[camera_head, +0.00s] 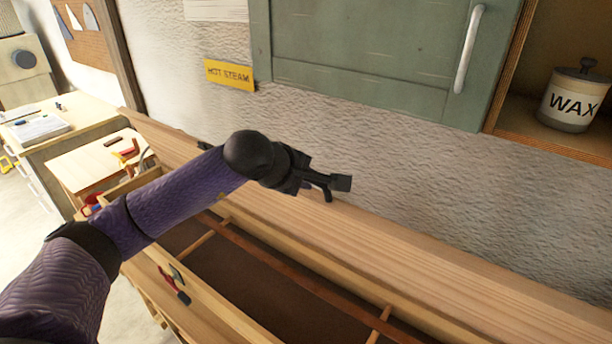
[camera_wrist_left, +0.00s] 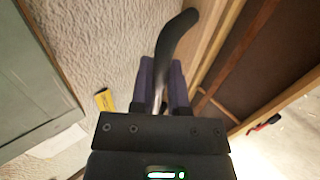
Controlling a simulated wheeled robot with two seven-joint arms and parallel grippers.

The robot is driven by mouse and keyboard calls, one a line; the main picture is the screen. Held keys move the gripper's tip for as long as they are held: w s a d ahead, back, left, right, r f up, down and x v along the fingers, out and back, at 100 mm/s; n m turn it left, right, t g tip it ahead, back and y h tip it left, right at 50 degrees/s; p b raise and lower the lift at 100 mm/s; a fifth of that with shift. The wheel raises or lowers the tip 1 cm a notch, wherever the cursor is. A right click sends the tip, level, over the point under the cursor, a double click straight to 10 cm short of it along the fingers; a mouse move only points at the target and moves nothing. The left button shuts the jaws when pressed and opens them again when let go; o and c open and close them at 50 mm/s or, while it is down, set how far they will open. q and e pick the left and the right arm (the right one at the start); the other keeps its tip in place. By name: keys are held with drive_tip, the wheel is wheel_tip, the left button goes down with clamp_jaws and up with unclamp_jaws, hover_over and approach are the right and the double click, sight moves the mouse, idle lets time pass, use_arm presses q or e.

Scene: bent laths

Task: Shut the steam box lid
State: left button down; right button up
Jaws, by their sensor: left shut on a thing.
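The steam box (camera_head: 215,320) is a long wooden trough running from the left down to the lower right. It is open, with a dark inside crossed by slats. A long pale board (camera_head: 440,265), seemingly its lid, stands raised along the wall side. My left gripper (camera_head: 318,183) is above the box in front of this board. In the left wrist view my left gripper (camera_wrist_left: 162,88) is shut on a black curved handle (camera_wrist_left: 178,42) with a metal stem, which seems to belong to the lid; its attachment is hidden. My right gripper is not in view.
A green cabinet door (camera_head: 370,50) with a pale handle hangs above, beside a shelf holding a wax pot (camera_head: 572,98). A yellow hot steam sign (camera_head: 229,75) is on the wall. A small tool (camera_head: 176,288) is on the box's front side. Benches (camera_head: 75,165) stand at left.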

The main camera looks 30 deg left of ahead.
use_arm(q)
drive_tip(key=s+a+f+b, duration=0.1)
drive_tip(key=s+f+b, duration=0.5)
drive_tip(key=s, duration=0.8)
wheel_tip(320, 180, down, 3)
drive_tip(key=shift+b, duration=0.3)
